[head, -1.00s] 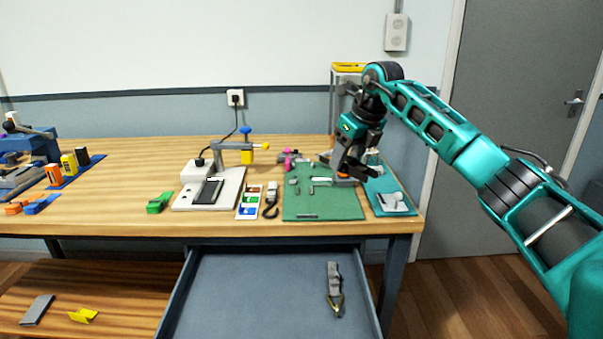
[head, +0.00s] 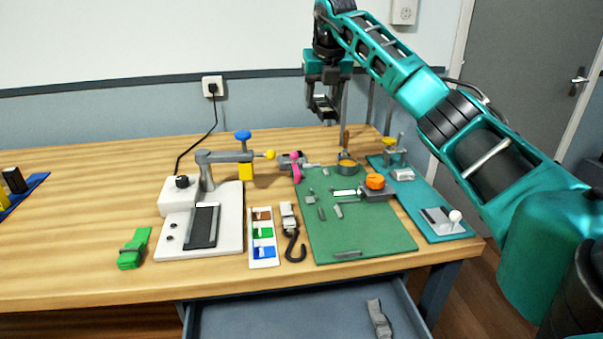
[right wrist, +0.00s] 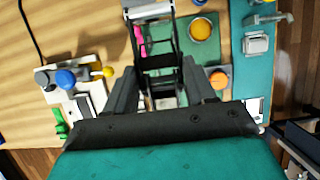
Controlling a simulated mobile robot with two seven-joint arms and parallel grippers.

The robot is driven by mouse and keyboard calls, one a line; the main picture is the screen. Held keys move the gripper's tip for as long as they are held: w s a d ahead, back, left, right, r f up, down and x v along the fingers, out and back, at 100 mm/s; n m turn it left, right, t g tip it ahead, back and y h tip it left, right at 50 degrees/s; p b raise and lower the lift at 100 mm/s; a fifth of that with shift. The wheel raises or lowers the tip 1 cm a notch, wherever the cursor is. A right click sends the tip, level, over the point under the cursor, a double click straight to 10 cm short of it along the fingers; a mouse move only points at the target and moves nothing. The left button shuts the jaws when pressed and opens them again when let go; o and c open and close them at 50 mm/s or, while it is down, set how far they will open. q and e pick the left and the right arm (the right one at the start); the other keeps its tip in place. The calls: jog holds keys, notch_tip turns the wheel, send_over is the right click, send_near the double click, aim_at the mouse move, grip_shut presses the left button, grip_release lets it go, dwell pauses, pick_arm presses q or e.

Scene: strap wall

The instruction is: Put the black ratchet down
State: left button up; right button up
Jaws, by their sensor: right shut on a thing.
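My right gripper (head: 323,106) is raised above the back of the workbench, left of the rear posts. It is shut on the black ratchet (right wrist: 157,50), a dark frame with lighter grey parts, which shows between and beyond the fingers in the right wrist view. The ratchet hangs in the air, clear of the bench top (head: 110,190). In the head view it is small and hard to tell from the dark fingers. My left gripper is in neither current view.
A green mat (head: 380,238) holds several small grey parts and an orange knob (head: 375,181). A white fixture (head: 225,235) with a blue knob, a colour-labelled tray (head: 263,250) and a hook (head: 292,245) stand left of it. Bare wood lies at the left. An open drawer (head: 260,322) is below.

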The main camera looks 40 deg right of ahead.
jog(key=shift+w+f, duration=0.2)
jog(key=shift+w, duration=0.05)
notch_tip(320, 180, down, 6)
jog(key=b, duration=0.2)
send_over(318, 183)
jog(key=s, duration=0.1)
jog(key=f, duration=0.8)
jog(key=shift+a+f+b, duration=0.25)
jog(key=shift+f+b, duration=0.05)
jog(key=shift+b, duration=0.05)
jog(key=shift+f, duration=0.45)
notch_tip(318, 183, down, 4)
jog(key=shift+b, duration=0.3)
pick_arm(q)
jog(key=shift+w+d+f, duration=0.45)
jog(key=shift+d+f, duration=0.2)
pick_arm(e)
jog(key=o, duration=0.9)
jog(key=shift+o, duration=0.2)
